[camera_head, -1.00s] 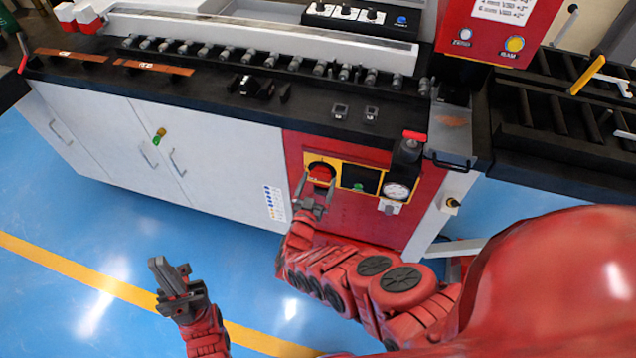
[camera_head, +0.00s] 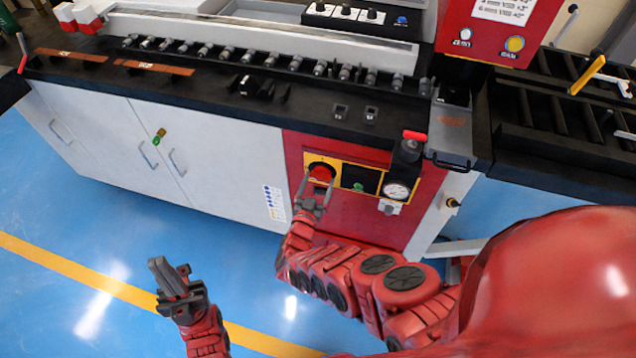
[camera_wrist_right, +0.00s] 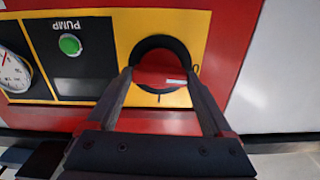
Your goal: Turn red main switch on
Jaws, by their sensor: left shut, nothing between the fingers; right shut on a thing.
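The red main switch (camera_head: 320,173) is a round knob on a yellow plate on the machine's red front panel. It also shows in the right wrist view (camera_wrist_right: 160,66), inside a black ring. My right gripper (camera_head: 315,188) is at the switch, with one finger on each side of the red knob, and is shut on it. In the right wrist view its fingers (camera_wrist_right: 159,78) reach up to the knob's sides and hide part of the ring. My left gripper (camera_head: 168,270) is shut and empty, low over the blue floor, away from the machine.
A green PUMP button (camera_wrist_right: 70,44) and a pressure gauge (camera_head: 396,191) sit beside the switch. A red-tipped lever (camera_head: 414,136) stands above the gauge at the counter edge. White cabinet doors (camera_head: 190,150) lie left of the panel. The floor (camera_head: 90,215) in front is clear.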

